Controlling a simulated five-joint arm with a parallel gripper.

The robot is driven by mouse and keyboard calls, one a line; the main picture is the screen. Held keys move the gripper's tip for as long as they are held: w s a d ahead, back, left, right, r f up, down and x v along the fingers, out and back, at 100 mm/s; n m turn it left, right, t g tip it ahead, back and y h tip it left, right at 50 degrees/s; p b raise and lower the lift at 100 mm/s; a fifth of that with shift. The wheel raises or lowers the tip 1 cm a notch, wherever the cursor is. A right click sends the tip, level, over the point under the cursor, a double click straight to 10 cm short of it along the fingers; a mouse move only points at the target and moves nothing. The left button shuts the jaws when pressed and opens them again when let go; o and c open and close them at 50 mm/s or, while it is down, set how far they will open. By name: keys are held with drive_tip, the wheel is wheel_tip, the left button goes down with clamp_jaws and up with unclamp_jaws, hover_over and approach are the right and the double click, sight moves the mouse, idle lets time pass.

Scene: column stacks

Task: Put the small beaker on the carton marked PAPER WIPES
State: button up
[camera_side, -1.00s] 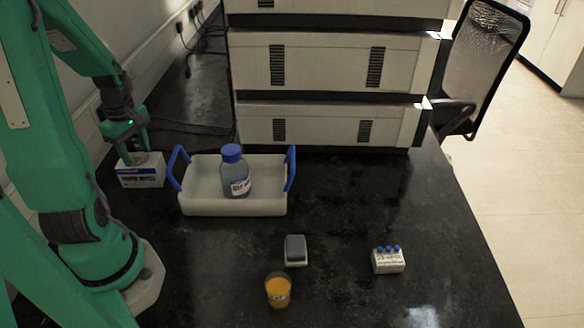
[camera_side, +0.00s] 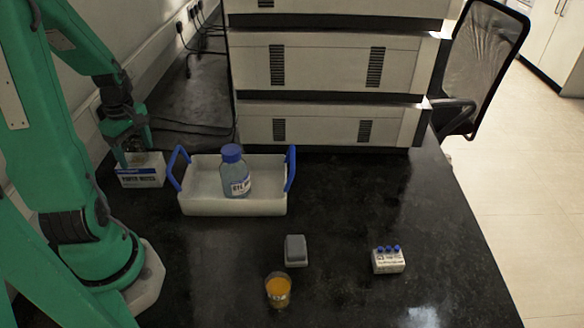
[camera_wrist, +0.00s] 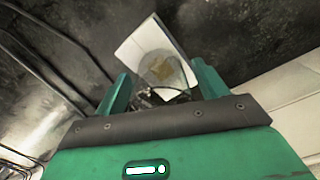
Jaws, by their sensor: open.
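The PAPER WIPES carton (camera_side: 142,177) is a white box with a blue band, left of the tray in the side view. Its pale top also shows in the wrist view (camera_wrist: 136,52). A clear round vessel with a tan patch (camera_wrist: 161,69), seemingly the small beaker, appears over the carton top, between my fingers. My gripper (camera_side: 134,152) is open just above the carton in the side view, with a finger on either side of that vessel in the wrist view (camera_wrist: 161,80). The side view does not show the vessel clearly, so its contact with the carton is hard to tell.
A white tray (camera_side: 215,206) with blue handles holds a blue-capped bottle (camera_side: 236,182). A beaker of orange liquid (camera_side: 278,291), a grey-topped block (camera_side: 296,249) and a blue-capped vial rack (camera_side: 388,262) stand towards the front. Stacked instruments (camera_side: 325,62) rise behind.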

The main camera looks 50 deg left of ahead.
wheel_tip(320, 180, up, 12)
idle(0.6)
drive_tip(key=shift+f, duration=0.1)
idle(0.4)
drive_tip(key=w+d+r+m+t, duration=0.2)
drive_tip(key=d+m, duration=0.9)
drive_tip(key=d, duration=0.1)
drive_tip(key=w+d+r+m+t, duration=0.3)
drive_tip(key=d+m, duration=0.8)
drive_tip(key=d, duration=0.2)
drive_tip(key=shift+d+t, duration=0.25)
drive_tip(key=shift+t, duration=0.05)
